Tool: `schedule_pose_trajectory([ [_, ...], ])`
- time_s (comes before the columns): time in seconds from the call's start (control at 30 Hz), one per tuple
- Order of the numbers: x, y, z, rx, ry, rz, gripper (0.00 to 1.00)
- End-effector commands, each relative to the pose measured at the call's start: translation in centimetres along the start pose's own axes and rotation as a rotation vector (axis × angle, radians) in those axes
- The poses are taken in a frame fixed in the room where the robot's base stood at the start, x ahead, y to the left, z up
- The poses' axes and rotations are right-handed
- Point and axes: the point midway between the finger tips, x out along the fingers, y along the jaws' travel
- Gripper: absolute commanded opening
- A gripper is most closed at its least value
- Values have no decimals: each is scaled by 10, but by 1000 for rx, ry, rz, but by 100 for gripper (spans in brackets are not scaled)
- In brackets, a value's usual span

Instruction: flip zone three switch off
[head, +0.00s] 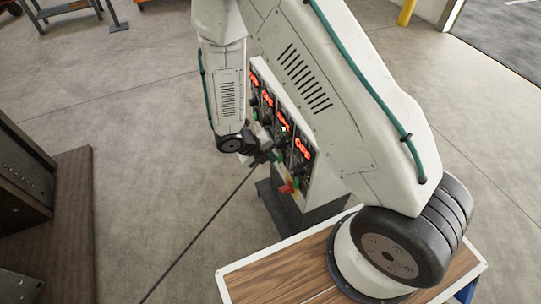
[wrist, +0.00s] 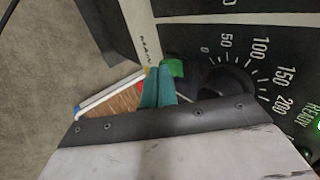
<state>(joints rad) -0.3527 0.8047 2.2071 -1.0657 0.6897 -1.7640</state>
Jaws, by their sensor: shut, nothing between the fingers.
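The control box (head: 325,185) stands with several red-lit displays in a row on its front. Green switches sit below the displays, and a red switch (head: 287,188) on yellow is at the near end. Zone labels are too small to read, so I cannot tell which switch is zone three. My gripper (head: 268,156) is at the panel front, and its arm hides part of the box. In the wrist view my teal fingertips (wrist: 158,86) are shut and empty, right beside a green switch (wrist: 173,68). I cannot tell whether they touch it.
A black dial (wrist: 228,80) with a scale from 0 to 200 is right of the fingers, with a green READY light (wrist: 318,126) beyond. A brown cabinet (head: 50,200) stands at the left. A dark cable crosses the floor. Open floor (head: 140,130) lies left of the box.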

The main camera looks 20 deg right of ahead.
Motion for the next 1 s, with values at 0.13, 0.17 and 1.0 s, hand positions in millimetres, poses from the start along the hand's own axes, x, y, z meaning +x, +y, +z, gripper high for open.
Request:
schedule_pose_trajectory([
  [0.13,2,1,0,-1,1,-16,0],
  [0.17,3,1,0,-2,2,-27,0],
  [1.0,-8,-8,0,1,2,-64,0],
])
